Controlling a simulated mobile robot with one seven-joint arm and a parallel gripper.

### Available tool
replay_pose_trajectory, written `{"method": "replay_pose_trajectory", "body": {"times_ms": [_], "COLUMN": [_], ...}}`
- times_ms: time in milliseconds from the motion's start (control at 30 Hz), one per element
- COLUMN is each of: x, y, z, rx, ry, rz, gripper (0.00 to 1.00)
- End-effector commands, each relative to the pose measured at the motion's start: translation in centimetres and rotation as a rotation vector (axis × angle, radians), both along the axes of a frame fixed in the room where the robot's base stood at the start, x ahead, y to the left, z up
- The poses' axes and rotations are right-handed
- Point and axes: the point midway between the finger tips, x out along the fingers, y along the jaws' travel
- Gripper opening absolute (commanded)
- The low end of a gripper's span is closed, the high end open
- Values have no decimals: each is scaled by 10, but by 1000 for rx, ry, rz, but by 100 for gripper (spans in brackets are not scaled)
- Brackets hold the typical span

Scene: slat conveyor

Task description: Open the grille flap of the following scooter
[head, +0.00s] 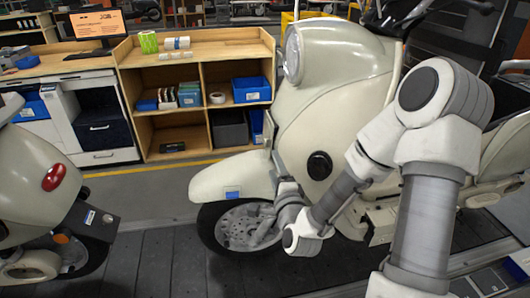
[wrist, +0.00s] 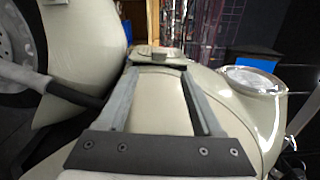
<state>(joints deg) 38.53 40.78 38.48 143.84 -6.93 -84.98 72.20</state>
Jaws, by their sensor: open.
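The cream scooter (head: 335,75) stands at the centre right of the head view, its front wheel and fender low and its round headlight above. In the wrist view its front panel (wrist: 160,105) fills the middle, with the headlight at right and fender at left. A small cream raised piece (wrist: 155,53), likely the grille flap, sits at the panel's top edge. It looks shut, though its hinge and edges are too small to tell. My gripper (wrist: 157,68) is open and empty, its fingertips on either side just below that piece; contact cannot be told. It also shows beside the scooter's front in the head view (head: 277,165).
Another cream scooter (head: 40,180) with a red tail light stands at the left. A wooden shelf (head: 195,47) with blue bins stands behind. The dark slat conveyor (head: 150,265) runs along the bottom. Floor shows free between the two scooters.

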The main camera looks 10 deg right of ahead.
Motion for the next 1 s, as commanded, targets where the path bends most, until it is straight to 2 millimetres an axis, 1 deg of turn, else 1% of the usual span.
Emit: {"method": "replay_pose_trajectory", "body": {"times_ms": [33,233,267,300,400,700,833,1000], "x": [2,6,10,19,39,92,108,120], "y": [0,2,2,2,2,2,2,2], "z": [-4,-5,-2,1,1,0,0,0], "rx": [-2,-2,-1,2,1,1,1,0], "ry": [-4,-1,-1,0,1,1,2,2], "rz": [0,-1,-1,-1,0,-1,-1,0], "gripper": [68,68,68,68,68,68,68,68]}}
